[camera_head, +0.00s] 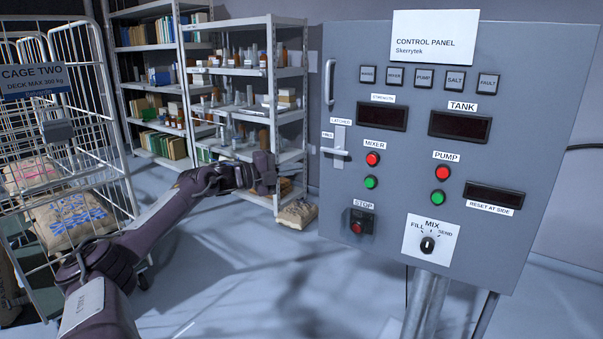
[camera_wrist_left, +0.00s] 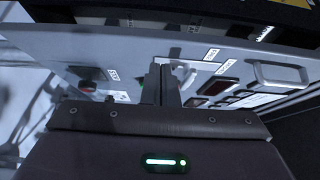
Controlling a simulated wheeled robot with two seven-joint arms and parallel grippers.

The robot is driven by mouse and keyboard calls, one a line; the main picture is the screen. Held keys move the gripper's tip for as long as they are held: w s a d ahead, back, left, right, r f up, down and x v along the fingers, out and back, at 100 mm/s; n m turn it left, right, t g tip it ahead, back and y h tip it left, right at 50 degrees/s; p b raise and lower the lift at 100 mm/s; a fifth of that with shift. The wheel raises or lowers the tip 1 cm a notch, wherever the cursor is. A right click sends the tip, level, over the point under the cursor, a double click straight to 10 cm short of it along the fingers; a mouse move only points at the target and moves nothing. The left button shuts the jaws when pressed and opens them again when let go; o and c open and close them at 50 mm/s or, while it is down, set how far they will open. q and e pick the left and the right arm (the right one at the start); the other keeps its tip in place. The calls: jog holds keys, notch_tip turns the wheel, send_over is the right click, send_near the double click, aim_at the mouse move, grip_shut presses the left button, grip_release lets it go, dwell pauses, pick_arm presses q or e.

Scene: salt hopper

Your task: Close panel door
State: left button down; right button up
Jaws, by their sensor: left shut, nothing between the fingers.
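The panel door is the grey front of the control panel (camera_head: 400,185), at the right of the head view. It has a vertical handle (camera_head: 329,82) at its upper left edge. A white latch lever (camera_head: 339,150) sits below, beside labels reading "LATCHED" and "FREE". My left gripper (camera_head: 270,173) is shut and empty, to the left of the panel's left edge. In the left wrist view the closed fingers (camera_wrist_left: 166,84) appear in front of the tilted panel face (camera_wrist_left: 100,46). My right gripper is out of view.
A wire cage (camera_head: 110,155) holding sacks stands at the left. Shelves (camera_head: 290,72) with books and bottles stand behind my left arm. A sack (camera_head: 298,213) lies on the floor by the shelf foot. Metal posts (camera_head: 426,305) support the panel. Floor in front is open.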

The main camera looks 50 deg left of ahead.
pick_arm(q)
jog(key=s+a+b, duration=0.1)
jog(key=s+a, duration=0.2)
jog(key=a, duration=0.2)
jog(key=m+y+p, duration=0.2)
jog(key=m+y, duration=0.9)
send_near(324, 188)
jog(key=shift+p+x, duration=0.4)
jog(key=shift+x, duration=3.05)
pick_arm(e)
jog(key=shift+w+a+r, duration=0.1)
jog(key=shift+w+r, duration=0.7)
pick_arm(q)
jog(key=shift+a, duration=0.1)
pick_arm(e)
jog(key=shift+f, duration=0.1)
